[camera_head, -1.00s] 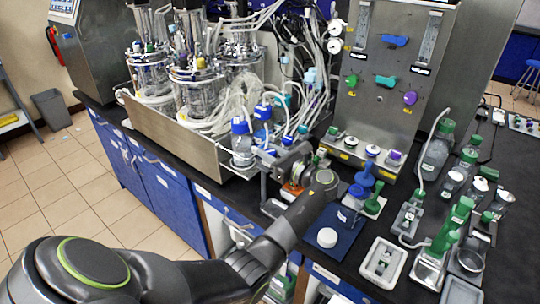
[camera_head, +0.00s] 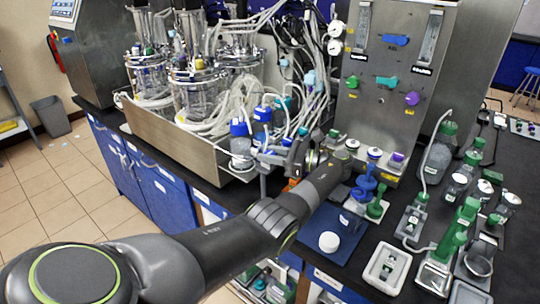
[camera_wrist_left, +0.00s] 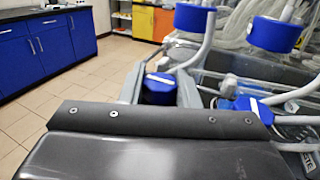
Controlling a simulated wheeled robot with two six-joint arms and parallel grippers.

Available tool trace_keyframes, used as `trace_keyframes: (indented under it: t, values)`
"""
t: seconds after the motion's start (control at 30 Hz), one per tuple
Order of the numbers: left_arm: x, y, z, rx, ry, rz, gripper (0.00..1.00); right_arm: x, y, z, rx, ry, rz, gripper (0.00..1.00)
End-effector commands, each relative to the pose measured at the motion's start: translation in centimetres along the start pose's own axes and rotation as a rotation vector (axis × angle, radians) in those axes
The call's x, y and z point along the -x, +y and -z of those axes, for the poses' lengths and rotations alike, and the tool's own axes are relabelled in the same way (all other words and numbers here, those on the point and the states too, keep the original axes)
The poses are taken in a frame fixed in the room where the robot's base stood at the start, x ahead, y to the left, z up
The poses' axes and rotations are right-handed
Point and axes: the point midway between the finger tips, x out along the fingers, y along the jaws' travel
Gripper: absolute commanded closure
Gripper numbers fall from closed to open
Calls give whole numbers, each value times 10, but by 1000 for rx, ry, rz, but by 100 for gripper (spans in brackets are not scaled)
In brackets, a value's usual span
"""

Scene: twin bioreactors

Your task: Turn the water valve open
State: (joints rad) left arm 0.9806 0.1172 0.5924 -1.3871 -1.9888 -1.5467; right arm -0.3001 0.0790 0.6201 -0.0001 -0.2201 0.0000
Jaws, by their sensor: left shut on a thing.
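The steel panel (camera_head: 440,30) carries a blue lever handle (camera_head: 395,40), a teal handle (camera_head: 386,81), a small green knob (camera_head: 352,81) and a purple knob (camera_head: 411,98). Their labels are too small to read, so I cannot tell which is the water valve. My left gripper (camera_head: 268,157) is beside the blue-capped bottles, below and left of the panel, apart from the handles. In the left wrist view its fingers (camera_wrist_left: 160,86) are shut on a dark blue piece (camera_wrist_left: 157,93), mostly hidden. My right gripper is not in view.
Blue-capped bottles (camera_head: 240,144) with tubes stand close to my left gripper, in front of the bioreactor vessels (camera_head: 195,90). Blue and green stands (camera_head: 365,186), a white tray (camera_head: 384,265) and green-capped bottles (camera_head: 438,155) crowd the bench on the right.

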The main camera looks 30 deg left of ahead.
Motion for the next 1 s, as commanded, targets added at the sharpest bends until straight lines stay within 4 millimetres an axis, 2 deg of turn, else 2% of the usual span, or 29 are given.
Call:
trace_keyframes:
  t: [0.6, 0.63, 0.77, 1.0]
  values:
    - [0, 1, 2, -5, 2, -22, 94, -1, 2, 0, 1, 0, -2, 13]
    - [0, 1, 2, -5, 2, -23, 68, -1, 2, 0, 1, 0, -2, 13]
    - [0, 1, 2, -4, 2, -22, 51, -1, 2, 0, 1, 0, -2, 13]
    - [0, 0, 1, -2, 1, -20, 50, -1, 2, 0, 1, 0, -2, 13]
